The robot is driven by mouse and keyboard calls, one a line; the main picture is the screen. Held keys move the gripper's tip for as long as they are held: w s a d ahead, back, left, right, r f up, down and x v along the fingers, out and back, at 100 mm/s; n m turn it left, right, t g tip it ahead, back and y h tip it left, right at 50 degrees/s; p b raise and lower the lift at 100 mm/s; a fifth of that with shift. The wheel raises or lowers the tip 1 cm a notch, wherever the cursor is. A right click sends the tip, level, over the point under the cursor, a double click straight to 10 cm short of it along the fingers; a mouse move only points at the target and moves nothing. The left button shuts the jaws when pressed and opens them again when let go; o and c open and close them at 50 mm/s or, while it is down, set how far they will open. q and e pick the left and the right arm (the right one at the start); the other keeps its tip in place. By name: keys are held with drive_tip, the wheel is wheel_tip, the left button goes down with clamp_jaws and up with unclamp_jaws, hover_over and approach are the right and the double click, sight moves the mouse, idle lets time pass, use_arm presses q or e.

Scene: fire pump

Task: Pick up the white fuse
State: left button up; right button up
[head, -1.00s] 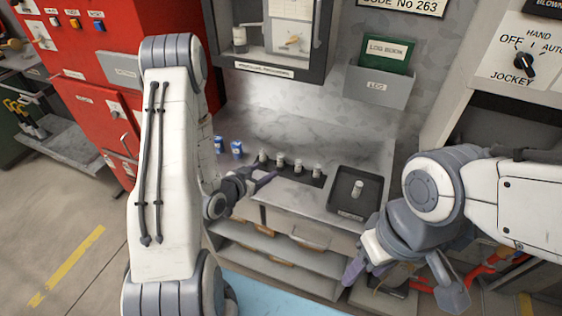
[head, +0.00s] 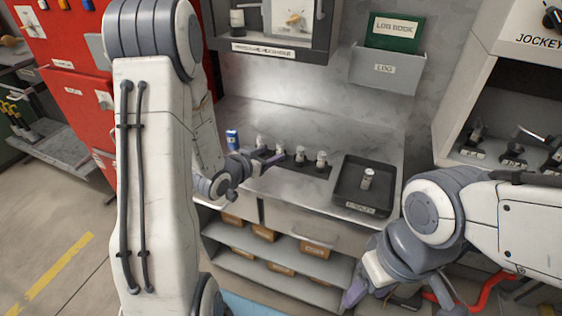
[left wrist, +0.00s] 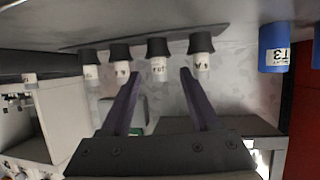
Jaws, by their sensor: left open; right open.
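Several white fuses with dark ends stand upright in a row on a dark strip on the counter, among them one near the middle (head: 300,154). My left gripper (head: 270,160) is open at the front of this row. In the left wrist view, which looks upside down, one white fuse (left wrist: 158,65) appears between the open fingertips (left wrist: 160,75). Another fuse (left wrist: 201,62) appears just right of the right finger; I cannot tell the exact gap to either. A single fuse (head: 368,179) stands in a black tray (head: 349,206). My right gripper (head: 400,296) is open and empty, low in front of the counter.
A blue cylinder (head: 232,139) stands left of the row; it also shows in the left wrist view (left wrist: 274,48). A log holder (head: 384,70) hangs on the wall behind. Shelves with boxes (head: 315,249) lie below. The counter behind the row is clear.

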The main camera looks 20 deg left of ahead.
sight(278, 149)
use_arm(q)
drive_tip(key=shift+w+d+f+b, duration=0.1)
drive_tip(key=shift+w+b, duration=0.05)
drive_tip(key=shift+w, duration=0.2)
drive_tip(key=shift+w+d+f+b, duration=0.1)
drive_tip(key=shift+w+b, duration=0.05)
drive_tip(key=shift+w, duration=0.2)
drive_tip(key=x, duration=0.4)
drive_tip(key=shift+w+d+r, duration=0.1)
drive_tip(key=shift+w+r, duration=0.05)
drive_tip(key=shift+w, duration=0.2)
clamp_jaws()
